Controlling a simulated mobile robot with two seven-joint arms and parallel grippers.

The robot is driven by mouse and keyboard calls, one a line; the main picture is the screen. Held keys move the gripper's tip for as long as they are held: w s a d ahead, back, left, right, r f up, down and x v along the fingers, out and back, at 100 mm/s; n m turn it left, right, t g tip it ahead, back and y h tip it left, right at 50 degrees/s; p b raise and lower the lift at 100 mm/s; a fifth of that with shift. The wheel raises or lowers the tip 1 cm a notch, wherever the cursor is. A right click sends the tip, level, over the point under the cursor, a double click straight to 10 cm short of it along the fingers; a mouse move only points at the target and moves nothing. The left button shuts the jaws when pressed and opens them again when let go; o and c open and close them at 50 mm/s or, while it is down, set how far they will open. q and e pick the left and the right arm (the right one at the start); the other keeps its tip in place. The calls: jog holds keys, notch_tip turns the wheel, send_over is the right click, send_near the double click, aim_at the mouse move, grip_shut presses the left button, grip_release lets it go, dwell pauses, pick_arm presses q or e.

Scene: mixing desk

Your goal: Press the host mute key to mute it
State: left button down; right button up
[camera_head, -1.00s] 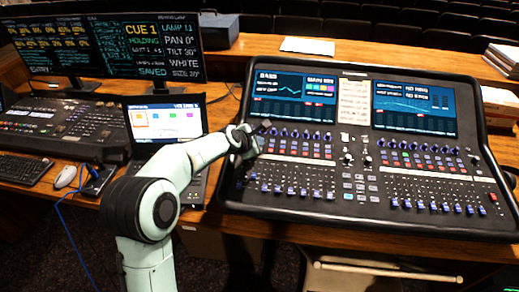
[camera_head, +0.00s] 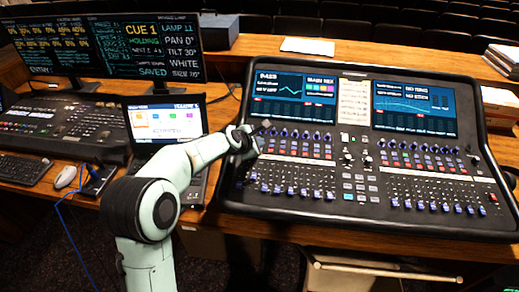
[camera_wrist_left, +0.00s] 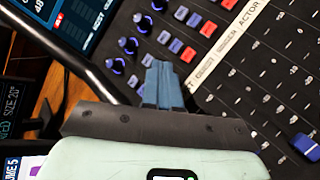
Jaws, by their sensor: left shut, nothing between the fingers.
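The mixing desk (camera_head: 365,150) stands on the table, with two screens, rows of knobs, small keys and faders. My left gripper (camera_head: 262,128) is at the desk's left part, near the left end of the key rows. In the left wrist view its blue fingers (camera_wrist_left: 163,68) are shut and empty, close beside a red key (camera_wrist_left: 188,54) and a blue key (camera_wrist_left: 164,37). A white label strip (camera_wrist_left: 232,50) shows names including GUEST, READER and ACTOR. I see no readable HOST label; the gripper hides part of the strip. I cannot tell whether the fingertips touch a key. My right gripper is not in view.
A laptop (camera_head: 165,125), a lighting console (camera_head: 60,125) and two monitors (camera_head: 150,50) stand at the left. The desk's raised dark rim (camera_wrist_left: 75,50) runs close beside the gripper. Papers (camera_head: 307,46) lie behind the desk.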

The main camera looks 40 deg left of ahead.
pick_arm(q)
jog(key=shift+f, duration=0.1)
dwell(0.5)
jog(key=shift+f+b, duration=0.3)
jog(key=shift+f, duration=0.05)
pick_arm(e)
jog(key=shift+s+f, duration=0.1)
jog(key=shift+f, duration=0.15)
pick_arm(q)
jog(key=shift+f, duration=0.25)
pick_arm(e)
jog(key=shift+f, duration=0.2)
pick_arm(q)
jog(key=shift+r, duration=0.1)
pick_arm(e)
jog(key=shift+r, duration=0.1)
pick_arm(q)
jog(key=shift+r+p, duration=0.55)
jog(key=shift+r, duration=0.05)
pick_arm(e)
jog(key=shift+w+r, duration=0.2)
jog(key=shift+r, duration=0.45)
pick_arm(q)
jog(key=shift+r, duration=0.1)
